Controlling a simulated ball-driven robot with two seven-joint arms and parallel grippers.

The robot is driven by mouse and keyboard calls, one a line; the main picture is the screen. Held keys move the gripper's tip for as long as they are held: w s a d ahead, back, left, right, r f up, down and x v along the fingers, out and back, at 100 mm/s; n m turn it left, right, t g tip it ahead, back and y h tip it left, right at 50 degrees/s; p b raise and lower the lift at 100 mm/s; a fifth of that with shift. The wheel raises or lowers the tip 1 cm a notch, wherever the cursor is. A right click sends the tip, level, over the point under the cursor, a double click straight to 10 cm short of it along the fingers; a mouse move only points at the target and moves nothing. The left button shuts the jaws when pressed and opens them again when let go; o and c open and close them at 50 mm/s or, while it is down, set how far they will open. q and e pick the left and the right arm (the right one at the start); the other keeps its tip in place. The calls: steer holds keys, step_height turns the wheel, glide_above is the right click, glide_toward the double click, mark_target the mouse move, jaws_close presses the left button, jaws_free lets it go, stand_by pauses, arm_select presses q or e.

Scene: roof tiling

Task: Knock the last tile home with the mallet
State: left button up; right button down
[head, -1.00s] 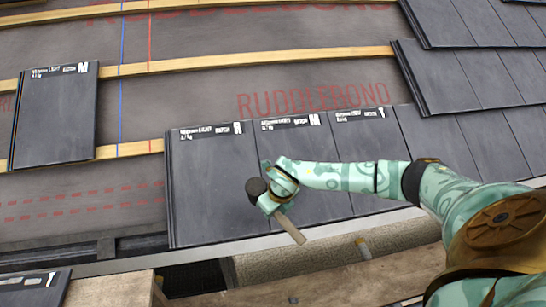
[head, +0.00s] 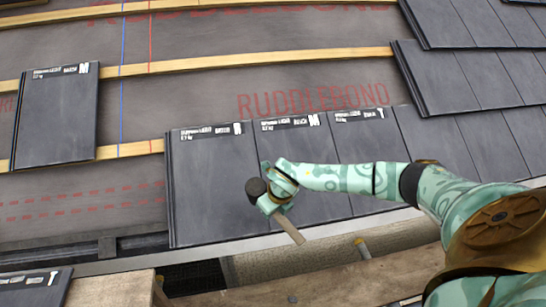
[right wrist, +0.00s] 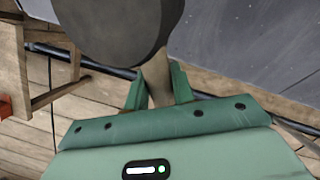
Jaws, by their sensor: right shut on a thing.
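My right gripper (head: 277,203) is shut on the wooden handle (head: 291,229) of a mallet with a dark round head (head: 256,187). In the head view the mallet is over the leftmost tile (head: 205,190) of the lower row, near its right side; I cannot tell whether it touches. In the right wrist view the mallet head (right wrist: 112,25) fills the upper left, and the handle (right wrist: 157,75) sits between the green fingers of the gripper (right wrist: 158,88). Labelled tiles (head: 300,160) lie to the right in the same row. My left gripper is out of view.
A separate tile (head: 55,115) lies on the battens at the left. Another tile (head: 35,288) shows at the bottom left corner. Wooden battens (head: 255,62) cross the grey underlay (head: 200,95). A gutter (head: 310,262) runs below the eave. More laid tiles (head: 480,75) cover the right.

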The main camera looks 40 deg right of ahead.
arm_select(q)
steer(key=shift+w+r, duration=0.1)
arm_select(e)
steer(key=shift+r, duration=0.1)
stand_by(0.3)
